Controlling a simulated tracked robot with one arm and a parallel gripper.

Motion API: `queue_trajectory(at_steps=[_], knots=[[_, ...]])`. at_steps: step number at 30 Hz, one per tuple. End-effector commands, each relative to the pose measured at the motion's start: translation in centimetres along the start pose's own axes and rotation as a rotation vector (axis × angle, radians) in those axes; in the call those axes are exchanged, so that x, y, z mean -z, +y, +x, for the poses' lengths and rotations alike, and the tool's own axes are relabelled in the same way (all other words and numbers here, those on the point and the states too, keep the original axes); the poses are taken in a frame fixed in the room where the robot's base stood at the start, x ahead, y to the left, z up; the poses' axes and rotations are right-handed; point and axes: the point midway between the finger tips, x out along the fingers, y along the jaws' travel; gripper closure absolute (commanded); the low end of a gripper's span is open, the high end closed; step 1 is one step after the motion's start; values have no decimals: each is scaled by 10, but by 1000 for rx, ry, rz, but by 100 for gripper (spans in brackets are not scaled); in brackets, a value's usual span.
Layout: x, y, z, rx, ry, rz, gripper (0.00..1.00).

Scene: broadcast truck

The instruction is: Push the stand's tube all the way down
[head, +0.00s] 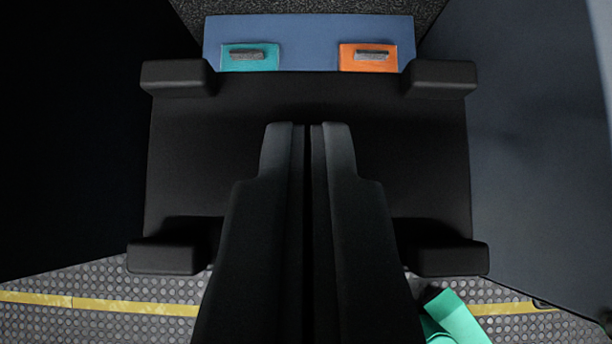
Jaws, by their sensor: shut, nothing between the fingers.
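A dark plate (190,160) with a raised block at each corner fills the middle of the head view. It may be the top of the stand, but I cannot tell for sure. No tube shows; if it is below the plate, the plate and my fingers hide it. My gripper (309,127) is shut and empty, with only a thin dark gap between its fingers. It points up the picture across the middle of the plate. I cannot tell whether the fingertips touch the plate.
A blue panel (310,36) behind the plate carries a teal pad (235,63) and an orange pad (352,64), each with a grey piece. Dark surfaces flank both sides. A green object (457,322) shows at lower right, above studded floor (130,290) with a yellow stripe.

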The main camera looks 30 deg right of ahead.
Motion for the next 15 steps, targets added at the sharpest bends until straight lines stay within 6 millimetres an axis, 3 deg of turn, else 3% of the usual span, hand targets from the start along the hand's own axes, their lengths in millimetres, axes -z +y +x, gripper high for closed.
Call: queue_trajectory(at_steps=[1, 8, 15], knots=[[-8, 3, 5, -10, -14, -2, 100], [-8, 3, 4, -13, -18, -1, 100], [20, 2, -23, -4, -6, 3, 100]])
